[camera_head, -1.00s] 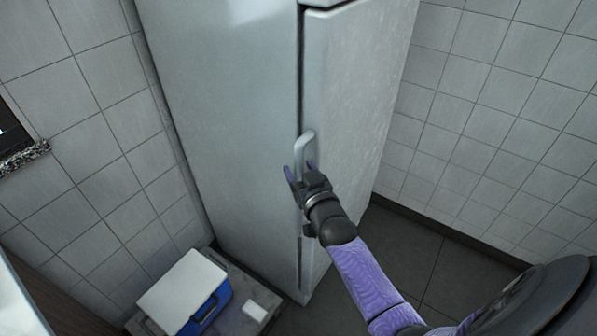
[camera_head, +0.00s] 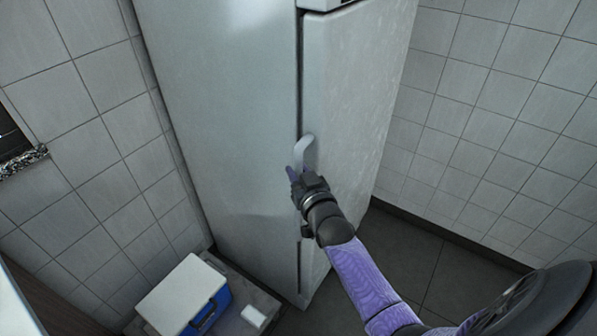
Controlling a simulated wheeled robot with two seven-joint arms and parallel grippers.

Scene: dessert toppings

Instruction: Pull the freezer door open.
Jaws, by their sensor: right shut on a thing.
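The freezer is a tall white cabinet with its side panel (camera_head: 225,120) facing me on the left and its door (camera_head: 350,95) on the right. A dark seam runs between them, and the door looks shut. A pale vertical handle (camera_head: 306,152) stands on the door near the seam. My left gripper is not in view.
A blue cooler with a white lid (camera_head: 180,295) stands on a grey surface at the lower left, with a small white block (camera_head: 254,316) beside it. Tiled walls (camera_head: 490,110) flank the freezer. Dark floor (camera_head: 405,250) is clear to the right.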

